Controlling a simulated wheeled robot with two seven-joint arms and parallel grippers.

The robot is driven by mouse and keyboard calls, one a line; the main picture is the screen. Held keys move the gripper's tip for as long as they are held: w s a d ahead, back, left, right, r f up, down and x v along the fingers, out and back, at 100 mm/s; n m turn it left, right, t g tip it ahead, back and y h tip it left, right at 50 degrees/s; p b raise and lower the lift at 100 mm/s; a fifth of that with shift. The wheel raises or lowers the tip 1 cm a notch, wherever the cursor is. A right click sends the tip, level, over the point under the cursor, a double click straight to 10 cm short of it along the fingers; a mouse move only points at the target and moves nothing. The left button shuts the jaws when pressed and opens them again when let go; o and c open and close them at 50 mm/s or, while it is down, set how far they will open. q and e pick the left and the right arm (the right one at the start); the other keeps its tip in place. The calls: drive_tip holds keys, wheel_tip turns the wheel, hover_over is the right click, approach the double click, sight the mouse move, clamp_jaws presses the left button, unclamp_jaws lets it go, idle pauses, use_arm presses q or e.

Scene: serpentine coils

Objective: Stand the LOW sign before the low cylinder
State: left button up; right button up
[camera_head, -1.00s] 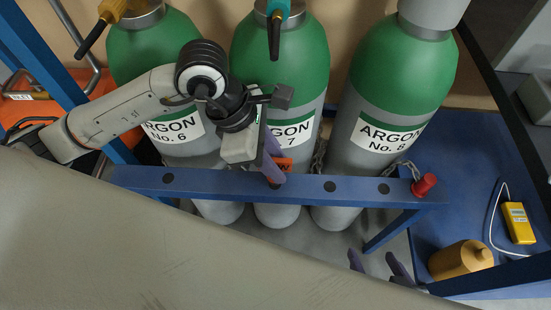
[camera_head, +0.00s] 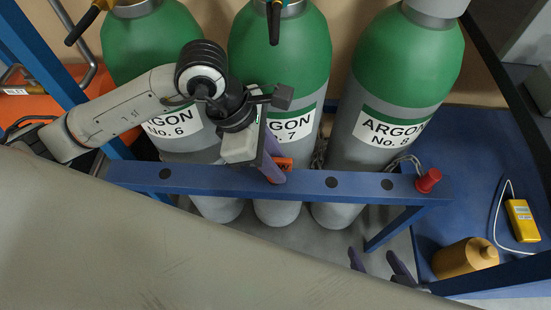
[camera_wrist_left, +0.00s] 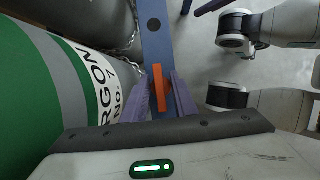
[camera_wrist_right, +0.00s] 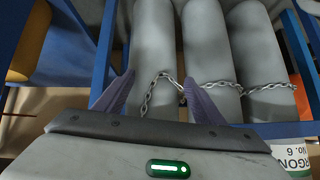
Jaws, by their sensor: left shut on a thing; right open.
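Three green-and-grey gas cylinders stand behind a blue rail (camera_head: 350,185): ARGON No. 6 (camera_head: 150,45), No. 7 (camera_head: 280,60) and No. 8 (camera_head: 405,65). Which one is low cannot be told here. My left gripper (camera_head: 273,165) is shut on the small orange sign (camera_head: 284,163), at the rail in front of No. 7. The left wrist view shows the sign (camera_wrist_left: 158,88) edge-on between the purple fingers, over the rail. Whether it touches the rail is unclear. My right gripper (camera_head: 378,264) is open and empty, below the rail; its spread fingers also show in the right wrist view (camera_wrist_right: 158,88).
Chains (camera_wrist_right: 160,92) loop around the cylinders. A red knob (camera_head: 428,180) sits at the rail's right end. A yellow-brown jar (camera_head: 465,258) and a yellow meter (camera_head: 521,220) rest on a blue surface at right. A large grey surface (camera_head: 150,240) fills the lower left.

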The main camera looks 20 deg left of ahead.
use_arm(q)
drive_tip(key=shift+f+b, duration=1)
drive_tip(key=shift+f, duration=0.05)
use_arm(e)
drive_tip(key=shift+w+d+f, duration=0.1)
drive_tip(key=shift+d+f, duration=0.05)
drive_tip(key=shift+f, duration=0.55)
drive_tip(key=shift+w+d+f, duration=0.1)
drive_tip(key=shift+f, duration=0.6)
use_arm(q)
drive_tip(key=o, duration=1.1)
drive_tip(key=shift+o, duration=0.2)
drive_tip(key=shift+a+r+p, duration=0.2)
drive_tip(key=shift+r+p, duration=0.1)
drive_tip(key=shift+r, duration=0.3)
drive_tip(key=p+v, duration=0.2)
drive_tip(key=v, duration=0.7)
drive_tip(key=shift+r, duration=0.2)
use_arm(e)
drive_tip(key=r, duration=0.4)
drive_tip(key=shift+s+a+r, duration=0.1)
drive_tip(key=shift+a+r, duration=0.05)
drive_tip(key=shift+a, duration=0.2)
